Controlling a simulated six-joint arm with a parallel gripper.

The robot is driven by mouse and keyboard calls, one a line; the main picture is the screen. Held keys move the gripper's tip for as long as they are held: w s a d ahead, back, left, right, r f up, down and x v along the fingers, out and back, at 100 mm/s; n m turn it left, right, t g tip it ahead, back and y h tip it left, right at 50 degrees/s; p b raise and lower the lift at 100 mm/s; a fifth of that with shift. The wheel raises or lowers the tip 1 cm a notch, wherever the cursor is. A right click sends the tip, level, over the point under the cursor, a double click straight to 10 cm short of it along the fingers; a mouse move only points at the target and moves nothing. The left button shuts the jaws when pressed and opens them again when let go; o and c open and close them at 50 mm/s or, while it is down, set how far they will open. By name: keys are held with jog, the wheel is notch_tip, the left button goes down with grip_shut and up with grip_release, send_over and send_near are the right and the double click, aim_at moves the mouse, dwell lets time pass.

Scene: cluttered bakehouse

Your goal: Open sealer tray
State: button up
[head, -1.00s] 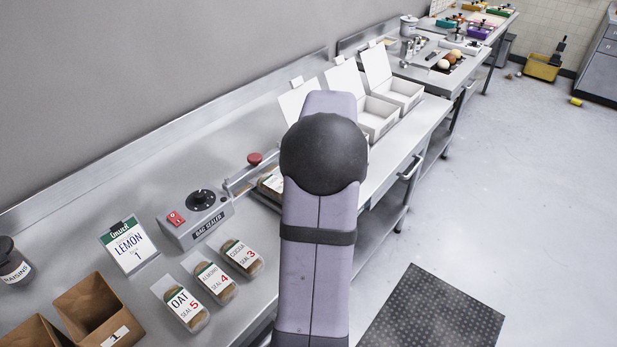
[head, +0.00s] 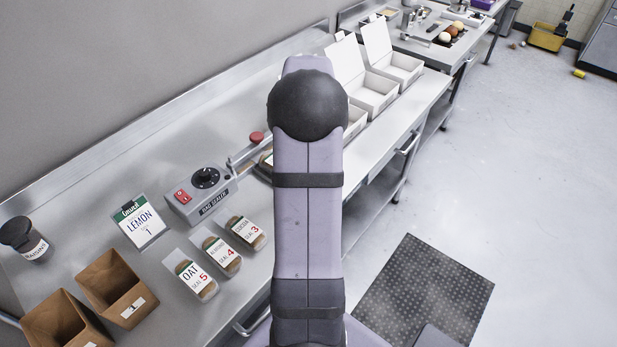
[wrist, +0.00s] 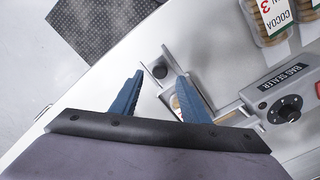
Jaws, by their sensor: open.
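The bag sealer (head: 201,196) is a grey box with a red switch and a black dial, standing on the steel bench. A bar with a red knob (head: 257,137) reaches right from it. In the wrist view the sealer (wrist: 285,97) is at the right. In the head view my arm hides the gripper and most of the tray area.
Bagged cookies labelled oat (head: 194,277), almond and cocoa (head: 248,232) lie before the sealer. A lemon sign (head: 139,222), a raisins jar (head: 24,240) and brown boxes (head: 113,287) stand left. Open white boxes (head: 372,95) stand right. The floor right of the bench is mostly clear.

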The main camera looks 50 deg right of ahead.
jog(key=shift+f+p, duration=0.45)
jog(key=shift+f, duration=1.7)
